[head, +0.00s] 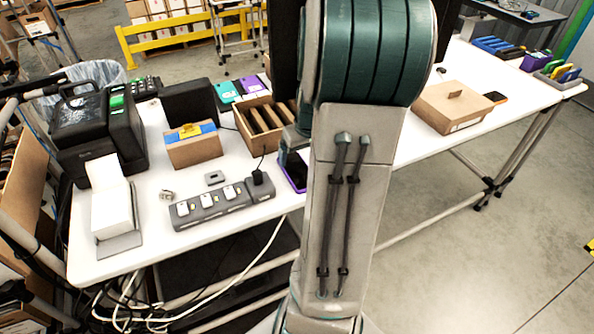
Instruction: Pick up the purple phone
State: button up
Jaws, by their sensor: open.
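A purple-edged item with a dark middle (300,188) lies near the front edge of the white table, partly hidden behind my arm. I cannot tell whether it is a phone or a small tray. A flat purple item with a pale label (257,83) lies farther back, beside a similar teal one (227,92). It could also be the purple phone. My arm's large link stands in the middle of the view and hides the table behind it. My gripper's fingers do not show; they are out of sight behind the arm or outside the frame.
A carton with dividers (243,125), a smaller carton with blue and yellow items (195,153) and a grey charging strip (212,208) stand left of my arm. Black devices (100,130) are farther left. A closed carton (440,115) stands right. The white table (500,75) has free room there.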

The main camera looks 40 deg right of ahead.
jog(key=shift+x, duration=3.35)
jog(key=shift+a, duration=0.15)
jog(key=c, duration=1.2)
